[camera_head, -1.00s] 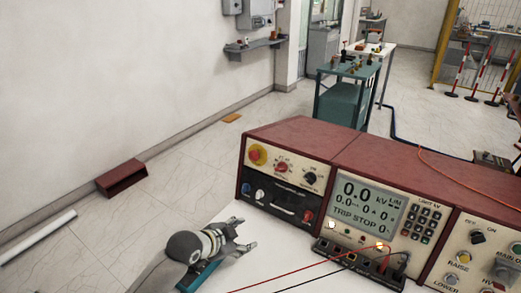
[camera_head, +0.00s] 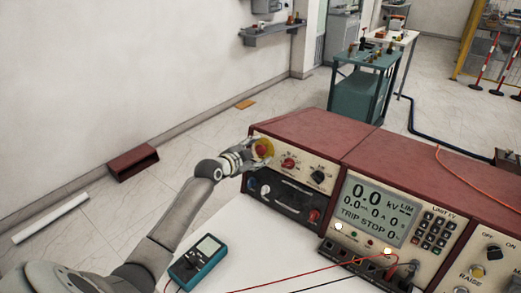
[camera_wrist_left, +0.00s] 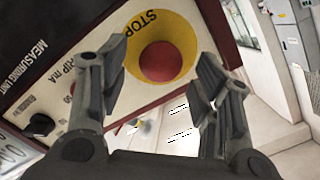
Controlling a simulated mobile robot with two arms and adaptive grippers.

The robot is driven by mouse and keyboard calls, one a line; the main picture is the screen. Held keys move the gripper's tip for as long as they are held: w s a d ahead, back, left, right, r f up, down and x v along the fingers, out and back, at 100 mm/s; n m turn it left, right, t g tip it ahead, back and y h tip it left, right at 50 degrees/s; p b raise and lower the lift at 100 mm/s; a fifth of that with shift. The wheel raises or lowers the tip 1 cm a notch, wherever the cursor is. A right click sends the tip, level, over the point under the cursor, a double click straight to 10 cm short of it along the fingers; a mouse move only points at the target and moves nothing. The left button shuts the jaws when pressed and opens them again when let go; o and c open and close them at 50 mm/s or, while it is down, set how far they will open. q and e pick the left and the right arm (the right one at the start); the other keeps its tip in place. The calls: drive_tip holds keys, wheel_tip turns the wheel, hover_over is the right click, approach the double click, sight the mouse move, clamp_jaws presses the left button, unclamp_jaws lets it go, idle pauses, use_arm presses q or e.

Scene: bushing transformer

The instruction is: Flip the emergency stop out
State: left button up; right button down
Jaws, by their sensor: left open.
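The emergency stop is a red button on a yellow round surround marked STOP. It sits at the upper left of the control panel's front, and its red button (camera_head: 262,148) shows just past my left gripper (camera_head: 248,155) in the head view. In the left wrist view the red button (camera_wrist_left: 161,62) lies ahead, between and beyond the fingertips of my left gripper (camera_wrist_left: 160,85). The fingers are open and apart, with nothing between them. I cannot tell whether they touch the yellow surround. My right gripper is not in view.
The red-topped console (camera_head: 350,150) carries knobs, a display reading TRIP STOP and a keypad. A teal multimeter (camera_head: 198,260) lies on the white table (camera_head: 255,250), with red and black leads crossing it. A teal cart (camera_head: 365,90) stands behind.

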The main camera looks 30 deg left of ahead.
use_arm(q)
drive_tip(key=shift+x, duration=1.15)
clamp_jaws()
